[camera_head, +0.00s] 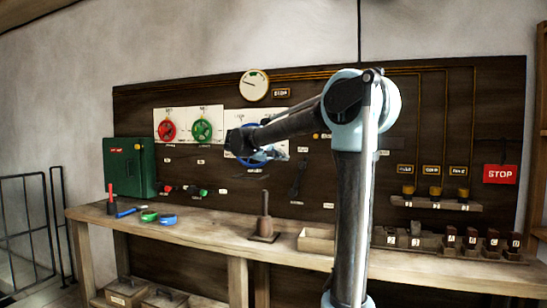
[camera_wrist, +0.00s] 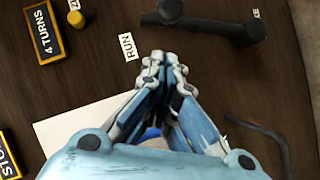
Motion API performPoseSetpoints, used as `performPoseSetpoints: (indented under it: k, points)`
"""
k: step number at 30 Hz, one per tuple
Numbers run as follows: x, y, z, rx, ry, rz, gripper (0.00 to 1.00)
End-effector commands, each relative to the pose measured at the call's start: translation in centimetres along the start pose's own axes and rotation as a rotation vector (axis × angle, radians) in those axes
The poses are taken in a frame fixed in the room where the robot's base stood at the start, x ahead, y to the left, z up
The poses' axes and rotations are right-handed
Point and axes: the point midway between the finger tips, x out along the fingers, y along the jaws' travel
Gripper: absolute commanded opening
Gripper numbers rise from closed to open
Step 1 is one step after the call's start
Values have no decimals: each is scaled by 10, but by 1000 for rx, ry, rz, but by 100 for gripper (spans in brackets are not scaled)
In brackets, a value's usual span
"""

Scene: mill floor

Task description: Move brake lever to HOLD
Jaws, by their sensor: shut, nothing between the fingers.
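The brake lever shows in the wrist view as a dark bar (camera_wrist: 215,22) with a round end near the top edge. A white RUN label (camera_wrist: 127,47) lies left of it. In the head view a dark lever (camera_head: 298,178) on the board, right of the blue wheel, seems to be the same one. My gripper (camera_wrist: 162,60) is shut and empty, its fingertips below the bar's round end and apart from it in the picture. In the head view my gripper (camera_head: 278,153) is in front of the board by the blue wheel (camera_head: 250,158). I cannot make out a HOLD label.
A white panel (camera_wrist: 75,125) and a thin dark bent rod (camera_wrist: 265,135) lie near my fingers. A yellow knob (camera_wrist: 76,19) and a 4 TURNS sign (camera_wrist: 45,32) are at upper left. Below the board, the bench (camera_head: 205,228) holds a post on a base (camera_head: 264,225) and an open box (camera_head: 316,240).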

Motion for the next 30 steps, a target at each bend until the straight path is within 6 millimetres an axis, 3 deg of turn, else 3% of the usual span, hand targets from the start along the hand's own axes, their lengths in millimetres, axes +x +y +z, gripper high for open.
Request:
performPoseSetpoints:
  k: [3, 10, 30]
  points:
    - [16, 1, 9, 1, -2, 1, 0]
    - [32, 0, 25, 1, -1, 0, 0]
    - [36, 2, 31, 22, 2, -15, 0]
